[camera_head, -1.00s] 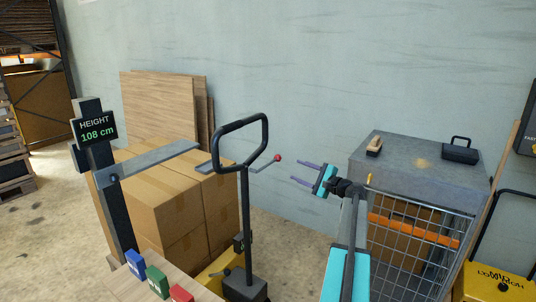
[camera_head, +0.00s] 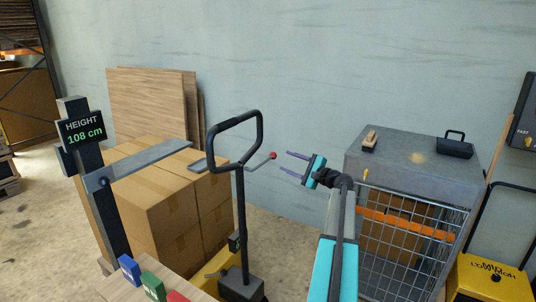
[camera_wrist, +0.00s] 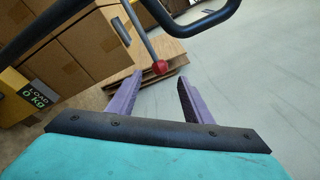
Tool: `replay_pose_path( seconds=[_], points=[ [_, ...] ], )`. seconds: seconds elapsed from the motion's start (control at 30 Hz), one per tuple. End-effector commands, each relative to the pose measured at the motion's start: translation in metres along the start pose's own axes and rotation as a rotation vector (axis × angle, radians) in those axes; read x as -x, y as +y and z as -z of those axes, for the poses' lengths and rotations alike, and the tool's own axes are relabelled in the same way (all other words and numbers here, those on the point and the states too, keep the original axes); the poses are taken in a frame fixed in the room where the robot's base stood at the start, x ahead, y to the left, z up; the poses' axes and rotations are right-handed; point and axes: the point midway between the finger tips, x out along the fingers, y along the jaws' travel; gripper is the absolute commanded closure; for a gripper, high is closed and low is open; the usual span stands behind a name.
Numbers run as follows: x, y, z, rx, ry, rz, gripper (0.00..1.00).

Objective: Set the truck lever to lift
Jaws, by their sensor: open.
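The truck lever is a thin grey rod (camera_head: 258,163) with a red knob (camera_head: 273,156), sticking out to the right below the black loop handle (camera_head: 236,138) of the pallet truck. My gripper (camera_head: 286,163) is open and empty just to the right of the knob, fingers pointing at it, with a small gap. In the wrist view the red knob (camera_wrist: 158,67) shows just beyond and between the fingertips of my gripper (camera_wrist: 160,78). I see no contact.
Cardboard boxes (camera_head: 150,200) stand behind the truck, left. A height post (camera_head: 95,185) reads 108 cm; the wrist view shows a load display (camera_wrist: 38,97) at 0 kg.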

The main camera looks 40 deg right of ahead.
Motion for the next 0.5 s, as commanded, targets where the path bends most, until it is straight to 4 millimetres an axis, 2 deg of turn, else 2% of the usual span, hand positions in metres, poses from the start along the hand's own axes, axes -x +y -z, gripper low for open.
replay_pose_path(
  seconds=[0.5],
  points=[
    [-0.068,-0.002,0.0,0.0,-0.002,-0.001,0.54]
  ],
)
